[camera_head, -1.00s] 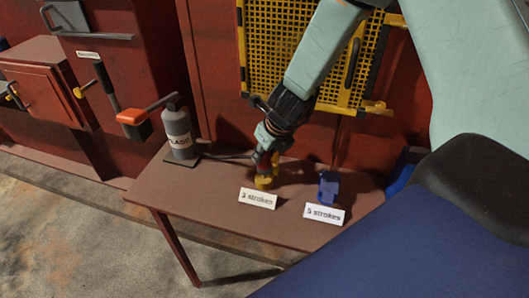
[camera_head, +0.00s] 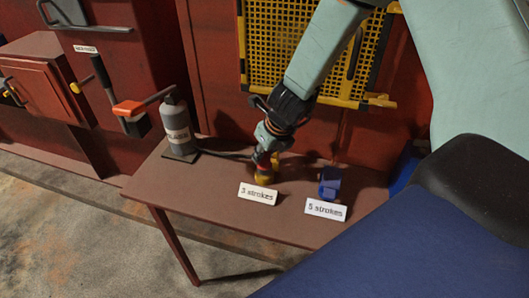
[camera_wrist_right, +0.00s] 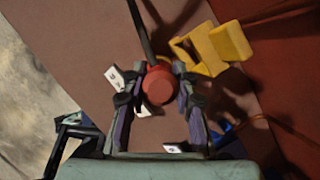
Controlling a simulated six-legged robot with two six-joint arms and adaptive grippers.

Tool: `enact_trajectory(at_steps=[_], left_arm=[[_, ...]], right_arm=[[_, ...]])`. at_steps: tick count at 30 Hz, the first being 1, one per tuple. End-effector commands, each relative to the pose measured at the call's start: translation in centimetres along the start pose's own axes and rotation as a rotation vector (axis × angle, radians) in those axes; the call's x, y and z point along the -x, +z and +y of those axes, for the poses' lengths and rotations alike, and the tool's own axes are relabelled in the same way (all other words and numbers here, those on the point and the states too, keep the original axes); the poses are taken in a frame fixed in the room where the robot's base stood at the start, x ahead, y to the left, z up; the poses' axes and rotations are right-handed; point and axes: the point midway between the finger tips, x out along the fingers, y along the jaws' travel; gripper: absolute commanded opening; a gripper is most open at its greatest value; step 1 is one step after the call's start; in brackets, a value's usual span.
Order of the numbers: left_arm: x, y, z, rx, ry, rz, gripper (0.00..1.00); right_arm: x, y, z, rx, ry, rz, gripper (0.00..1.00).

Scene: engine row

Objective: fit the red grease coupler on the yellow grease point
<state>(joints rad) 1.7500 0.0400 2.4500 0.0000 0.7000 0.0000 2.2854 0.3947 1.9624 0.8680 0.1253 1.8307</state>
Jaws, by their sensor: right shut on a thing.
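My right gripper (camera_head: 266,158) reaches down over the brown bench, just above the yellow grease point (camera_head: 264,179). In the right wrist view, my right gripper (camera_wrist_right: 156,88) is shut on the round red grease coupler (camera_wrist_right: 158,84), with a finger on each side. A dark hose runs up from the coupler. The yellow grease point also shows in the wrist view (camera_wrist_right: 232,47), to the upper right of the coupler and apart from it in the picture. The fingers partly hide the coupler in the head view. My left gripper is not in view.
The bench (camera_head: 200,200) holds a grey grease canister (camera_head: 177,125) with an orange-red handle on the left. A "3 strokes" card (camera_head: 258,194), a "5 strokes" card (camera_head: 326,209) and a blue block (camera_head: 329,183) stand in front and to the right. A yellow grille (camera_head: 290,40) is behind.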

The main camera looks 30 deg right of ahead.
Motion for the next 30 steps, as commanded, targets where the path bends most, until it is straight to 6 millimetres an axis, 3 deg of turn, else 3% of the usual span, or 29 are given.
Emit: enact_trajectory(at_steps=[11,12,21,30], left_arm=[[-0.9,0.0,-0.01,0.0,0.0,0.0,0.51],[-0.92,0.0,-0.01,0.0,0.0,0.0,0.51],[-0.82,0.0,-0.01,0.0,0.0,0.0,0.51],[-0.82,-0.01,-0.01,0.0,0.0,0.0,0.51]], right_arm=[[-0.76,-0.27,-0.01,0.001,0.0,-0.001,0.0],[-0.77,-0.27,-0.01,0.001,0.0,-0.001,0.29],[-0.7,-0.26,-0.01,0.0,0.0,-0.001,0.54],[-0.71,-0.34,0.01,0.0,0.0,0.001,0.55]])
